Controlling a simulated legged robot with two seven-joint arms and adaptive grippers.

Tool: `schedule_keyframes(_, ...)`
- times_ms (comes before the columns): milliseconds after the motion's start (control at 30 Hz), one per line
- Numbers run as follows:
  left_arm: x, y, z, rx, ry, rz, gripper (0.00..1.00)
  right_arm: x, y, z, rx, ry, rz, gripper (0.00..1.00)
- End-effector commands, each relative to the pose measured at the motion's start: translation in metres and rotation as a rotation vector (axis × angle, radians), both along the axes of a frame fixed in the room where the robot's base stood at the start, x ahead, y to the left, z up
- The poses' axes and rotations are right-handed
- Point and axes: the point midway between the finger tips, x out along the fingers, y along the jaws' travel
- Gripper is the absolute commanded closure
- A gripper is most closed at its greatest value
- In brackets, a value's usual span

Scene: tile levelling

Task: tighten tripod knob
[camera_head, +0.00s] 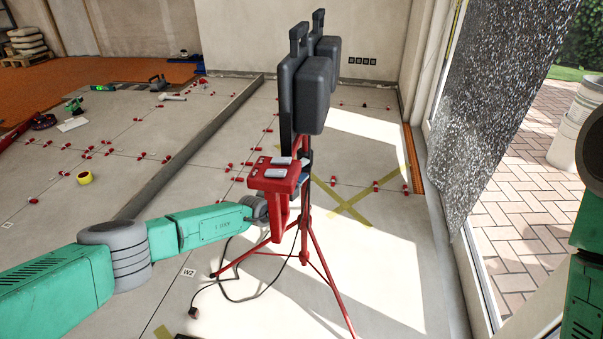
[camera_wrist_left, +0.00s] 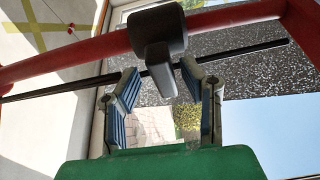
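The red tripod (camera_head: 318,252) stands on the tiled floor in the head view and carries large dark lamp heads (camera_head: 314,95). Its knob is hard to make out there. In the left wrist view, a dark knob (camera_wrist_left: 158,32) with a narrower block below it sits in front of a red tube (camera_wrist_left: 62,62). My left gripper (camera_wrist_left: 160,74) is open, its two blue-padded fingers on either side of the block, with gaps visible. In the head view, my left arm reaches the tripod's upper part, where the fingers are mostly hidden. My right gripper is out of view.
A black cable (camera_head: 232,290) lies around the tripod's feet. A low ledge (camera_head: 190,145) runs along the left. Tiles with red levelling clips (camera_head: 140,155) cover the floor there. A speckled panel (camera_head: 490,100) and a doorway are on the right.

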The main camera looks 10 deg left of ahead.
Motion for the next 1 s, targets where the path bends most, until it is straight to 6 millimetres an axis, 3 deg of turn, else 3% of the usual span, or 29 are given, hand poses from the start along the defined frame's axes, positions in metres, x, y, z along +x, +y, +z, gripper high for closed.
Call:
schedule_keyframes(267, -0.014, 0.007, -0.002, -0.007, 0.004, 0.002, 0.64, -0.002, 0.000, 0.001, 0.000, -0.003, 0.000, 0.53)
schedule_keyframes(800, -0.094, 0.040, -0.001, 0.001, 0.002, -0.001, 0.64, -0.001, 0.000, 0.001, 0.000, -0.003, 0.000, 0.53)
schedule_keyframes(1000, -0.109, 0.045, -0.001, 0.000, 0.002, -0.001, 0.64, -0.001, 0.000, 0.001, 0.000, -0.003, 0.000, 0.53)
